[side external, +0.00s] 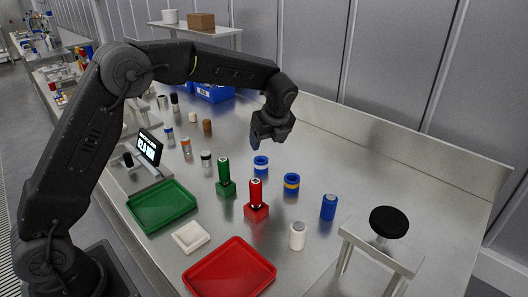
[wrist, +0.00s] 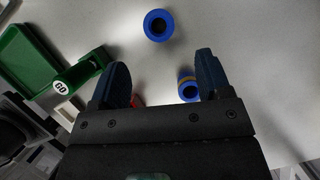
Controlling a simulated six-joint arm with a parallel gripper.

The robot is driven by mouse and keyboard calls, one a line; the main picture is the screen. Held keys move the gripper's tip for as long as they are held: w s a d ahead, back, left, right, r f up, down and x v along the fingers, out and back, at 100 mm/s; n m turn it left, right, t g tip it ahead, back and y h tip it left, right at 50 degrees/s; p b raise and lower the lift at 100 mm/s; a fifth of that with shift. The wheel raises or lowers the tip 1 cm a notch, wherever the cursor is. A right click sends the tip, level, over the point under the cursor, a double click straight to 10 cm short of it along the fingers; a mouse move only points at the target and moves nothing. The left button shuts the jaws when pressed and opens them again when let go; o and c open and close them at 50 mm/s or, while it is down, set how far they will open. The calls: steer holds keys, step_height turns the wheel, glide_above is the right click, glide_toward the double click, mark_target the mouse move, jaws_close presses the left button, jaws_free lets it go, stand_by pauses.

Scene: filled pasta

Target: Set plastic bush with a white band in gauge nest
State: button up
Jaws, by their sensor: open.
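The plastic bush with a white band (side external: 261,167) is a short blue ring standing on the steel table near the middle. In the wrist view a blue ring with an open bore (wrist: 148,29) lies ahead of the fingertips; its band is hidden there. My gripper (side external: 272,137) is open and empty, above and slightly right of the white-banded bush. In the wrist view my gripper (wrist: 163,66) shows its two dark fingers apart. A gauge with a lit display (side external: 148,148) stands at the left on a metal base; I cannot make out its nest clearly.
A similar blue bush with a yellow band (side external: 291,189) stands close by, also in the wrist view (wrist: 188,97). Green (side external: 225,172) and red (side external: 256,192) plug gauges stand nearby. Green (side external: 160,213) and red (side external: 230,284) trays lie in front. The table's right back is clear.

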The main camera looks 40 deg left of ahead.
steer(key=s+d+r+n+t+h, duration=0.1)
steer(key=s+d+r+n, duration=0.1)
steer(key=s+r+n, duration=0.5)
steer(key=s+r+n+t+h, duration=0.1)
steer(key=s+n, duration=0.3)
steer(key=s, duration=0.5)
steer(key=s+d+r+n+t+h, duration=0.1)
steer(key=s+r+n, duration=0.3)
steer(key=s, duration=0.5)
steer(key=shift+r+n, duration=0.15)
steer(key=shift+n, duration=0.25)
steer(key=shift+o, duration=0.3)
steer(key=s+d+f+n+t+h, duration=0.1)
steer(key=s+f+n, duration=0.2)
steer(key=s+n, duration=0.2)
steer(key=s, duration=0.2)
steer(key=shift+s+f+n, duration=0.15)
steer(key=shift+s+n, duration=0.2)
steer(key=shift+n, duration=0.05)
steer(key=shift+d, duration=0.1)
